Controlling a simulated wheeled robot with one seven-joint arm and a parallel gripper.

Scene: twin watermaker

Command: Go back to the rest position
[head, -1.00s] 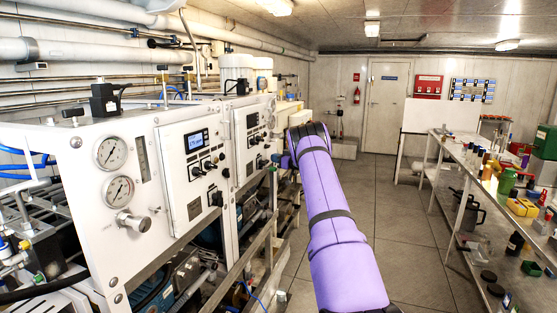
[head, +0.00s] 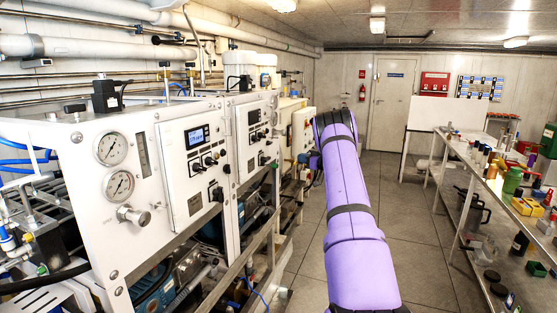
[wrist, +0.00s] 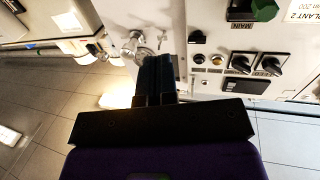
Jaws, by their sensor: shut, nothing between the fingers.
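My gripper (wrist: 155,80) shows in the wrist view with its dark fingers together and nothing between them. I cannot tell the exact gap to the panel. In the head view my purple arm reaches forward through the middle of the picture; the gripper is not clearly visible there. The white watermaker cabinet (head: 225,160) stands to the left of the arm, with gauges (head: 112,148) and a small lit display (head: 196,138).
A metal shelf bench (head: 470,160) with bottles, boxes and tools runs along the right. Open tiled floor (head: 405,225) lies between it and the arm. A white door (head: 392,110) and a fire extinguisher (head: 362,92) are at the back wall.

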